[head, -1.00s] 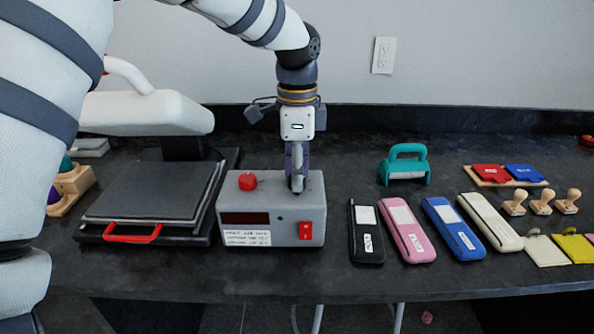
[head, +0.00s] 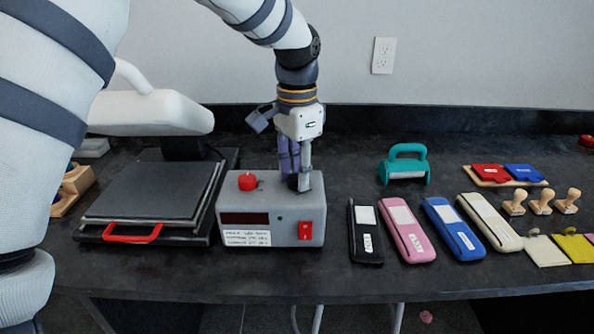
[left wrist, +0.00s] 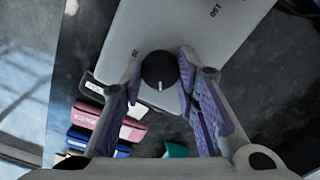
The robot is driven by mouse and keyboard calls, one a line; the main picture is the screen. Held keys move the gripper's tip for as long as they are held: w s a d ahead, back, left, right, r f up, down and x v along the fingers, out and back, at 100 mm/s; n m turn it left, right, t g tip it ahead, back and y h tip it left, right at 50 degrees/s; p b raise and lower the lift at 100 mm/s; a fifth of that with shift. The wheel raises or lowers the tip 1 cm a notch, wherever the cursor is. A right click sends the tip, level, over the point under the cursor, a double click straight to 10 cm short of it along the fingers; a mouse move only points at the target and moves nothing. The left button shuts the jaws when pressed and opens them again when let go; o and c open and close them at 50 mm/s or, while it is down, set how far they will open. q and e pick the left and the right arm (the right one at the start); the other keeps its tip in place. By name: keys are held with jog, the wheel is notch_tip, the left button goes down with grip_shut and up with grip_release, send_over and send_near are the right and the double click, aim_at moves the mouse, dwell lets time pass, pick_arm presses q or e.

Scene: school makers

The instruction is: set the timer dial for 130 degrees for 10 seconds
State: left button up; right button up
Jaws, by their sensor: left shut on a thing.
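The grey control box (head: 240,205) stands on the dark bench, with a red knob (head: 247,181) at the left of its top and a dark display on its front. The black timer dial (left wrist: 160,68) with a white pointer line shows in the left wrist view, between the two fingers. A marking reading 150 is printed on the box top near it. My left gripper (head: 298,186) points down over the right part of the box top and is shut on the dial. In the head view its fingers mostly hide the dial. My right gripper is not in view.
A heat press (head: 150,190) with a red handle stands left of the box. Black, pink, blue and cream cases (head: 366,232) lie to the right. A teal-handled tool (head: 404,165), wooden stamps (head: 541,202) and coloured pads stand further right.

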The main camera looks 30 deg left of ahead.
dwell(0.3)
pick_arm(q)
jog(key=o, duration=1.2)
jog(key=shift+c, duration=0.2)
notch_tip(320, 180, up, 12)
